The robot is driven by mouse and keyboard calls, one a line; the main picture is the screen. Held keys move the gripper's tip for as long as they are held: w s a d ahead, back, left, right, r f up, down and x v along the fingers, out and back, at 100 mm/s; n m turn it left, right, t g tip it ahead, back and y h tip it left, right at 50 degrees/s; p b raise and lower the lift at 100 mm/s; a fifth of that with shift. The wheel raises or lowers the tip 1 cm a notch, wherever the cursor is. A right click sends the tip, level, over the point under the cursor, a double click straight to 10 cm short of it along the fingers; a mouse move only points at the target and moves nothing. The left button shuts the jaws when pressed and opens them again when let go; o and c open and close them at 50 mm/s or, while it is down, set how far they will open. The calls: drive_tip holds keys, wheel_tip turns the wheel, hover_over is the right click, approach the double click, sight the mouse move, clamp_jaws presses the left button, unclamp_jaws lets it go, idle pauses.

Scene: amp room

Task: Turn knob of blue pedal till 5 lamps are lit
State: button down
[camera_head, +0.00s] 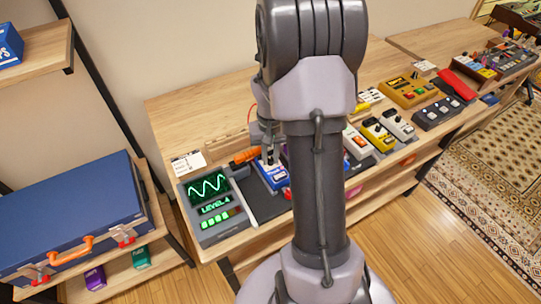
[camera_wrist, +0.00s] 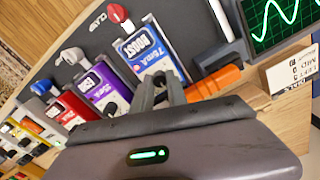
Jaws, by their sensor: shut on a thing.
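The blue pedal (camera_head: 274,178) stands on the table just right of a dark meter. In the wrist view the blue pedal (camera_wrist: 146,48) carries the word BOOST. My gripper (camera_head: 269,156) reaches down to the pedal's back end. In the wrist view my gripper's fingers (camera_wrist: 160,98) are close together at that end, shut on the knob, which they mostly hide. The meter (camera_head: 213,203) shows a green wave, the text LEVEL 4 and a row of several lit green lamps (camera_head: 216,221). The wave screen (camera_wrist: 275,22) also shows at the wrist view's upper right.
A purple pedal (camera_wrist: 104,88) and a red pedal (camera_wrist: 68,108) stand beside the blue one. An orange object (camera_wrist: 212,83) lies close to my fingers. A white card (camera_head: 188,161) stands behind the meter. My arm hides the table's middle in the head view.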

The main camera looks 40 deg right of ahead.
sight(270, 159)
drive_tip(key=shift+m, duration=1.2)
drive_tip(key=c, duration=1.3)
unclamp_jaws()
wheel_tip(270, 159, up, 17)
drive_tip(key=p, duration=0.6)
drive_tip(key=shift+r+p, duration=0.2)
drive_tip(key=shift+p, duration=0.2)
